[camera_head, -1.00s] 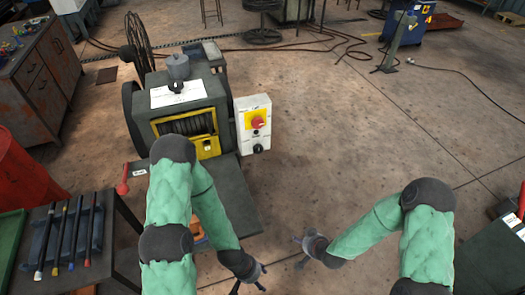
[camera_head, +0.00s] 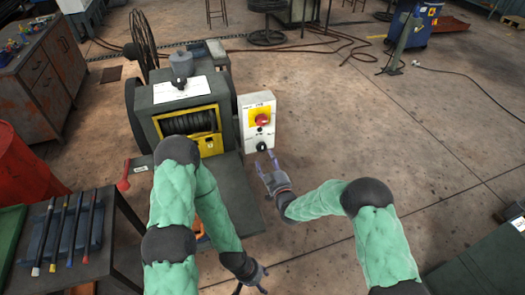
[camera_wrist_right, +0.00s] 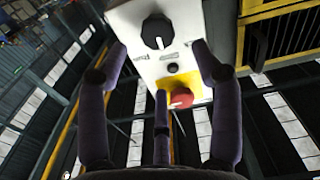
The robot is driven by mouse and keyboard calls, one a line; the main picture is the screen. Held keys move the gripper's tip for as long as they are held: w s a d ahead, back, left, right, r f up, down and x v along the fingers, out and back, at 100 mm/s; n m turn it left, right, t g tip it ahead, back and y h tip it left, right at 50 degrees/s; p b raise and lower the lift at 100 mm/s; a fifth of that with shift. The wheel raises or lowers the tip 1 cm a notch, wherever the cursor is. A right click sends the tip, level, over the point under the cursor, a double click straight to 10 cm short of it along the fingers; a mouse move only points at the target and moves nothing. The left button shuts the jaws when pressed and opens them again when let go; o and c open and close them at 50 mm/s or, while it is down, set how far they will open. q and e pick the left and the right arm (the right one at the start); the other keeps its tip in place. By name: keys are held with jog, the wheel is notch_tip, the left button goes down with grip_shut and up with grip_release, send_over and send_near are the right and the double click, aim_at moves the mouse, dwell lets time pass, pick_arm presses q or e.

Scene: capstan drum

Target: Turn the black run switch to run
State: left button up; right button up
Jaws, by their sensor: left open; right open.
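The black run switch (camera_head: 262,146) is a round knob low on the white control box (camera_head: 247,138), below a red knob on a yellow plate (camera_head: 262,119). In the right wrist view the black switch (camera_wrist_right: 157,31) has a pale pointer line and shows ahead, between the spread fingers. My right gripper (camera_head: 266,162) is open and empty, just below and in front of the switch; I see no clear contact. The red knob (camera_wrist_right: 181,98) also shows in the wrist view. My left gripper (camera_head: 252,285) is open, low in the head view, away from the box.
The capstan machine (camera_head: 185,105) with its yellow-framed drum stands left of the box. A red-handled lever (camera_head: 124,184) is at its lower left. The floor right of the box is clear.

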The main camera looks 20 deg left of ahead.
aim_at(262, 149)
jog(key=b+x, duration=0.1)
jog(key=x, duration=0.6)
jog(key=shift+w+a, duration=0.1)
jog(key=shift+w, duration=0.05)
